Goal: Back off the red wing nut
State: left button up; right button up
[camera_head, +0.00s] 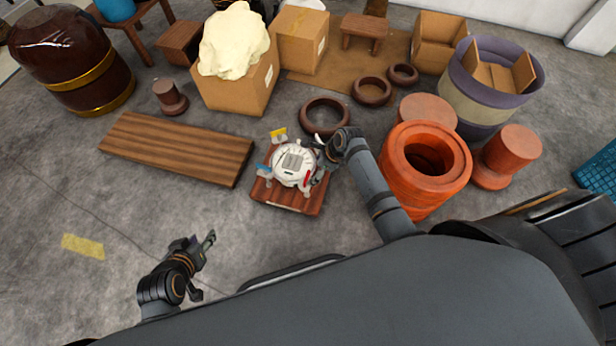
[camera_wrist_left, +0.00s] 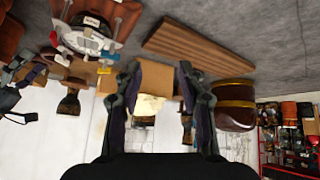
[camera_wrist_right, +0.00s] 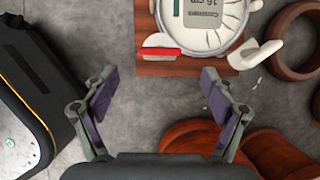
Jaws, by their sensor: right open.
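The goblet drum (camera_head: 292,161) has a white head and stands on a small wooden stand (camera_head: 285,203). The red wing nut (camera_head: 307,179) is on its near right rim; it also shows in the right wrist view (camera_wrist_right: 160,51), lying crosswise. A white wing nut (camera_wrist_right: 256,55), a yellow one (camera_head: 278,134) and a blue one (camera_head: 263,170) sit elsewhere around the rim. My right gripper (camera_wrist_right: 157,84) is open and empty, apart from the red nut, its fingers on the near side of it. My left gripper (camera_head: 204,262) is open and empty over the floor, away from the drum.
Orange-red clay cylinders (camera_head: 425,165) stand right of my right arm. Dark rings (camera_head: 325,116) lie behind the drum. A long wooden plank (camera_head: 177,149) lies to the left. Cardboard boxes (camera_head: 301,38) stand at the back. The floor around my left gripper is clear.

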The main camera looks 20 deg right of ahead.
aim_at(308, 177)
jog(key=shift+b+x, duration=0.5)
jog(key=shift+x, duration=0.5)
pick_arm(q)
jog(key=w+a+r+t+b, duration=0.1)
jog(key=w+r+t, duration=0.9)
jog(key=r, duration=0.6)
pick_arm(e)
jog(key=shift+x, duration=0.9)
jog(key=shift+w+a+f+b, duration=0.1)
jog(key=shift+f+b, duration=0.15)
jog(key=shift+f, duration=0.1)
jog(key=shift+w+a+f+b, duration=0.1)
jog(key=shift+f+b, duration=0.15)
jog(key=shift+f, duration=0.1)
jog(key=shift+w+a+f+b, duration=0.1)
jog(key=shift+a+f+b, duration=0.15)
jog(key=shift+f+b, duration=0.3)
jog(key=shift+f, duration=0.1)
pick_arm(q)
notch_tip(308, 177, up, 18)
jog(key=t, duration=0.7)
jog(key=shift+w+f+m, duration=0.25)
jog(key=shift+m, duration=0.15)
jog(key=shift+w, duration=0.1)
pick_arm(e)
jog(key=c, duration=1.1)
